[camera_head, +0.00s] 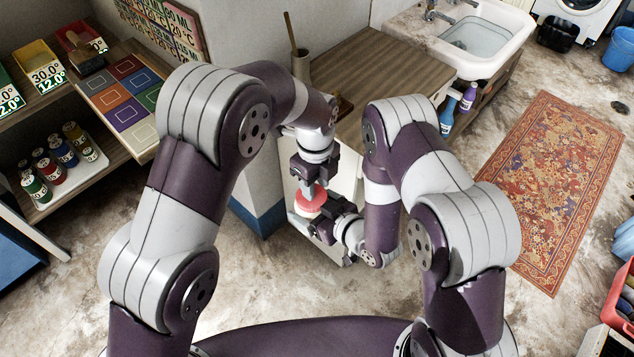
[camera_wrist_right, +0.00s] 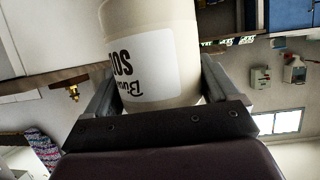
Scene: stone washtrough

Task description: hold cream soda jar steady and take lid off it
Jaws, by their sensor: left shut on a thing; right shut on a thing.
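The cream soda jar (camera_wrist_right: 150,30) fills the upper middle of the right wrist view, with a white label of dark letters. My right gripper (camera_wrist_right: 158,92) is shut on it, one finger on each side. In the head view my right gripper (camera_head: 325,228) is at the jar's side. A round red lid (camera_head: 311,199) shows there, under my left gripper (camera_head: 308,187), which points down and is shut on it. The jar's body is mostly hidden below the lid and behind my right gripper. I cannot tell whether the lid is still seated on the jar.
A wooden counter (camera_head: 375,68) with a white sink (camera_head: 474,36) stands behind. At left, a shelf holds a white tray (camera_head: 92,172) of several small jars and a board of coloured squares (camera_head: 125,97). A patterned rug (camera_head: 555,170) lies on the floor at right.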

